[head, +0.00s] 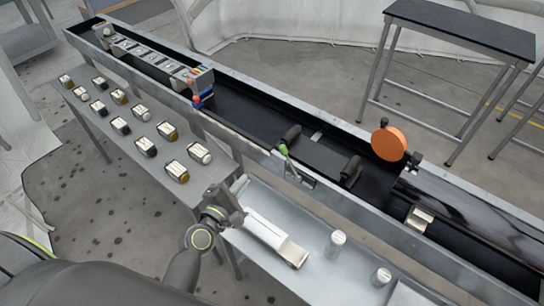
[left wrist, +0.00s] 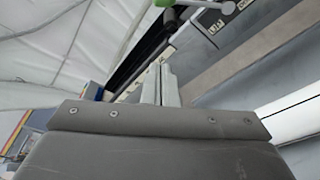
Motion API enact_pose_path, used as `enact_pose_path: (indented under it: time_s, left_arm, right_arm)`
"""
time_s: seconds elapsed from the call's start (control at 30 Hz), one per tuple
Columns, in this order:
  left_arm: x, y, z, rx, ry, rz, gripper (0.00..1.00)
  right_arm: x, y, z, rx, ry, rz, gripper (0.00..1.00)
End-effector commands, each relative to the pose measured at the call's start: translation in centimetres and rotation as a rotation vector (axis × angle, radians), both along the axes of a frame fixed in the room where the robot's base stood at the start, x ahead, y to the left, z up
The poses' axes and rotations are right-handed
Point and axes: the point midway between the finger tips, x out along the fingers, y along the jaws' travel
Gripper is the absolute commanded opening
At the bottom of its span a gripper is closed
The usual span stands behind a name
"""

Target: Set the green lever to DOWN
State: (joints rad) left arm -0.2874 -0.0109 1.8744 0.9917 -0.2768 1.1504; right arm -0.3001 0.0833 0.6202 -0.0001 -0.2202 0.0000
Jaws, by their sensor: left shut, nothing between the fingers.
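The green lever (head: 283,150) is on the near side wall of the long conveyor, at the middle of the head view. Its green tip points up and to the left from a small metal plate (head: 299,179). In the left wrist view the green tip (left wrist: 164,3) is cut by the top edge, with a grey rod running right to a pivot. Marked labels on the plate there are too small to read surely. My left gripper (head: 238,191) is shut and empty, below and left of the lever, apart from it. My right gripper is not in view.
A grey table (head: 150,175) with several small jars stands at left. A metal bench (head: 320,262) with a white roll (head: 264,228) and white cylinders lies in front of the conveyor. An orange disc (head: 388,144) stands on the conveyor, right of the lever. A dark-topped table (head: 462,27) stands behind.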

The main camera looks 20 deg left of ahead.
Motion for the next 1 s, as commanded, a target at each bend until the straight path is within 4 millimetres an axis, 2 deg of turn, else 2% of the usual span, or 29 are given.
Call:
enact_pose_path:
  time_s: [0.17, 0.63, 0.73, 1.0]
  left_arm:
    - [1.7, -0.3, 0.0, 0.001, -0.001, -0.001, 0.00]
    - [10.1, -1.7, -1.1, 0.003, 0.000, -0.002, 0.00]
    - [10.0, -3.2, 0.1, -0.002, 0.001, 0.000, 0.00]
    - [10.4, -4.9, 0.8, 0.002, 0.000, 0.001, 0.00]
  right_arm:
    - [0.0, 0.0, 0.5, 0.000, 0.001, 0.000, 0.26]
    - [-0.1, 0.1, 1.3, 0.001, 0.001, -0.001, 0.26]
    - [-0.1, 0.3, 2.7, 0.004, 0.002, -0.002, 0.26]
    - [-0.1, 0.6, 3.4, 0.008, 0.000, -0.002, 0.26]
